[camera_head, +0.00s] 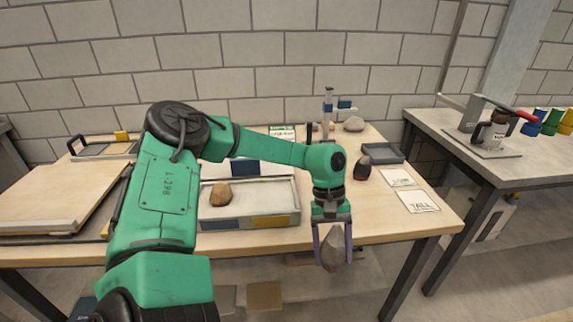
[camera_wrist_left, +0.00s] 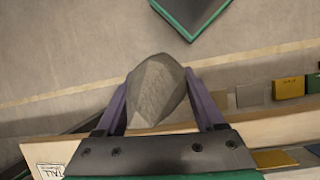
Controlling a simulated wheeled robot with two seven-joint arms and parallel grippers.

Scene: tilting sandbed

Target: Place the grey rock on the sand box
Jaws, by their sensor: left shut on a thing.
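My left gripper (camera_head: 333,243) is shut on the grey rock (camera_head: 333,250), which also shows between the two fingers in the left wrist view (camera_wrist_left: 158,92). In the head view the gripper points down, and the rock hangs in front of the table's front edge, apart from any surface. The sand box (camera_head: 285,205) is a shallow grey tray with pale sand on the table, to the left of the gripper. A brown rock (camera_head: 220,194) rests on its sand. My left arm hides part of the box's left and back. My right gripper is not in view.
A dark rock with a reddish base (camera_head: 362,168) stands near a dark empty tray (camera_head: 383,153). A card marked TALL (camera_head: 418,201) lies at the table's right. A pale rock (camera_head: 353,124) sits at the back. A second table (camera_head: 470,150) stands to the right.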

